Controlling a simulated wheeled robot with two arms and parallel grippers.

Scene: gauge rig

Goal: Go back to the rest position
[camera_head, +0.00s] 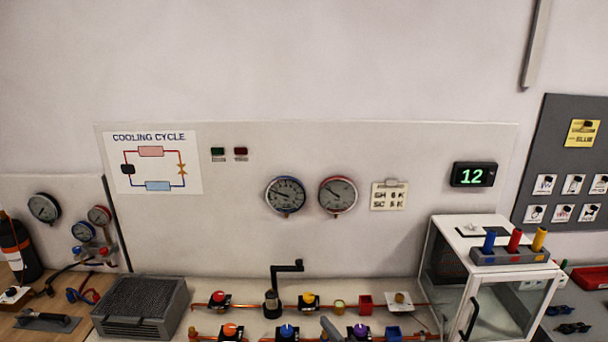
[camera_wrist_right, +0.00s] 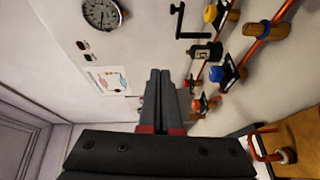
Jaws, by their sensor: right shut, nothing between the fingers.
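My right gripper (camera_wrist_right: 160,78) is shut and empty in the right wrist view, its two dark fingers side by side with red parts at their bases. The rest of that arm is out of the frame. My left gripper is in neither view.
The bench carries copper pipes with coloured valves (camera_head: 308,300), a black crank (camera_head: 286,268), a grey finned unit (camera_head: 142,306) and a white glass-doored cabinet (camera_head: 490,300). Two gauges (camera_head: 285,195) hang on the back panel. The wall above is clear.

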